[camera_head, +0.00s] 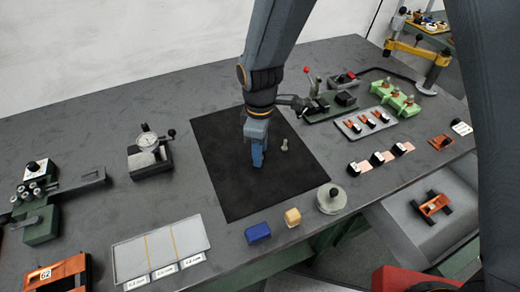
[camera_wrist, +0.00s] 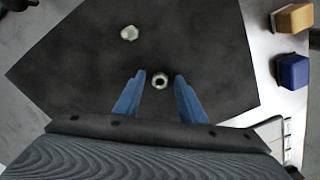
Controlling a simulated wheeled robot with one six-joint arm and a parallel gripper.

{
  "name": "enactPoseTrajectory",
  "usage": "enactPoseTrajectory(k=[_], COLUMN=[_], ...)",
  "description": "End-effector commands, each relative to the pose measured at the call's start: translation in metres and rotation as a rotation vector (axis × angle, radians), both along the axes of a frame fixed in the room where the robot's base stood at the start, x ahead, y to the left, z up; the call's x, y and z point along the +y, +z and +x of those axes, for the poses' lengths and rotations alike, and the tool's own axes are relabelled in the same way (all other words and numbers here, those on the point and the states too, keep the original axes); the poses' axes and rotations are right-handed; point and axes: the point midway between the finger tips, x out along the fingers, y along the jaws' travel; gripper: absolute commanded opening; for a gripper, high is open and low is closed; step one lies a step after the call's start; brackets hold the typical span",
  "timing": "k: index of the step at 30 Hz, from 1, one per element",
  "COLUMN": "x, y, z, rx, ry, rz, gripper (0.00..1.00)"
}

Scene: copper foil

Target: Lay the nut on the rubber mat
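The black rubber mat (camera_head: 225,190) lies flat on the grey bench and fills much of the wrist view (camera_wrist: 210,45). A small pale metal nut with a dark hole (camera_wrist: 160,80) appears over the mat, between my fingertips. It seems to lie on the mat; I do not make it out in the head view, where my fingers likely hide it. My gripper (camera_head: 258,164) points down low over the middle of the mat. Its two blue fingers (camera_wrist: 160,76) are apart, with a visible gap on each side of the nut.
A pale bolt-like piece (camera_head: 285,145) stands on the mat beside my gripper, also in the wrist view (camera_wrist: 129,33). A blue block (camera_head: 258,233), a yellow block (camera_head: 292,217) and a round knobbed weight (camera_head: 331,198) stand near the front edge. A dial gauge (camera_head: 148,145) stands left.

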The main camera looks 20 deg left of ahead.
Motion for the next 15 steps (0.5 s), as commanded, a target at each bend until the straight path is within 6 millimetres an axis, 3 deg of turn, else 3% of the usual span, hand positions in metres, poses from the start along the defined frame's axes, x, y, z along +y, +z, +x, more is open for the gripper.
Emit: enactPoseTrajectory(k=[8,15], x=[0.001,0.001], y=[0.009,0.043], z=[0.001,0.002], rx=[-0.003,-0.005], ry=[0.0,0.0], rz=[0.002,0.004], gripper=[0.37,0.37])
